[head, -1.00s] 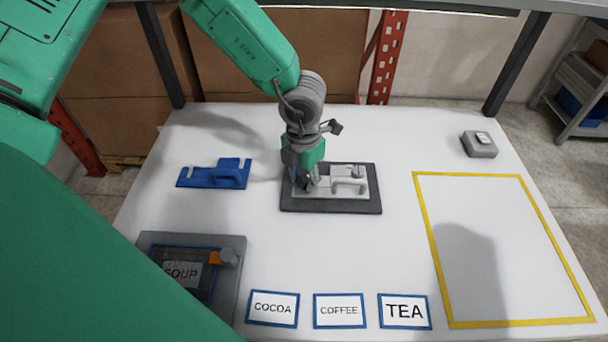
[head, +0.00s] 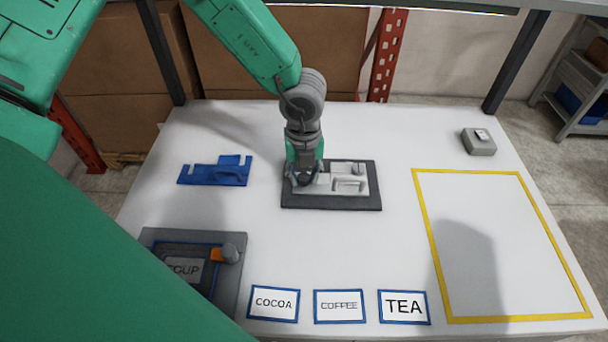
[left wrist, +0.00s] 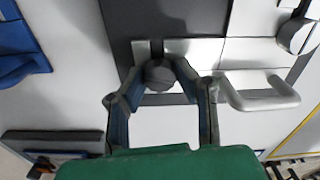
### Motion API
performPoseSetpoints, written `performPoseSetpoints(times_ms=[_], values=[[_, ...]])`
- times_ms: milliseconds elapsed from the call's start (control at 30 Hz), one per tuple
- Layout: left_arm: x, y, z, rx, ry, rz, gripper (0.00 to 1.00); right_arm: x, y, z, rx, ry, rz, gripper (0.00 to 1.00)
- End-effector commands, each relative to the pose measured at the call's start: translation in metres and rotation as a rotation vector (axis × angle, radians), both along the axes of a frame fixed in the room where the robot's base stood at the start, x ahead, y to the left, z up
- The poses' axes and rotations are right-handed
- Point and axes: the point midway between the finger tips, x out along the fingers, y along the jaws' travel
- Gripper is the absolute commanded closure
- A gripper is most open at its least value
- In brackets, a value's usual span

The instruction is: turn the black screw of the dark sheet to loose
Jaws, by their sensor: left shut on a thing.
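The dark sheet (head: 330,202) lies flat near the middle of the white table. A light grey plate with a handle (head: 348,184) lies on it. My left gripper (head: 306,178) points down at the left part of the plate. In the left wrist view the fingers (left wrist: 160,82) are shut on the round black screw (left wrist: 159,75), one finger on each side. The gripper hides the screw in the head view. The screw's turn angle cannot be read. My right gripper is not in view.
A blue bracket (head: 215,172) lies left of the sheet. A grey frame (head: 233,285) with an orange-marked knob is at front left. COCOA, COFFEE and TEA (head: 404,307) labels line the front. A yellow outline (head: 520,250) and small grey box (head: 478,143) are right.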

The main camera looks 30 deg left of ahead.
Motion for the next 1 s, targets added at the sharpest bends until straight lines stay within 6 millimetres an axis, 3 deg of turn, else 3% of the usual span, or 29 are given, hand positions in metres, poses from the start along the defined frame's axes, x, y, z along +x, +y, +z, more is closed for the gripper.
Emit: performPoseSetpoints(times_ms=[767, 800, 833, 1000], values=[[-0.0010, 0.0004, -0.0029, -0.001, 0.004, 0.098, 1.00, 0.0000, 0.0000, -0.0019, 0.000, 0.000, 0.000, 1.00], [-0.0010, 0.0003, -0.0029, -0.001, 0.004, 0.098, 0.60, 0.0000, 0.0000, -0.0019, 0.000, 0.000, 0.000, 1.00], [-0.0010, 0.0003, -0.0029, -0.001, 0.004, 0.098, 0.54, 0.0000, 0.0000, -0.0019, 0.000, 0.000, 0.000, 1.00], [-0.0015, 0.0002, -0.0017, -0.001, 0.002, 0.097, 0.54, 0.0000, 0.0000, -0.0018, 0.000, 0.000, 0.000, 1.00]])
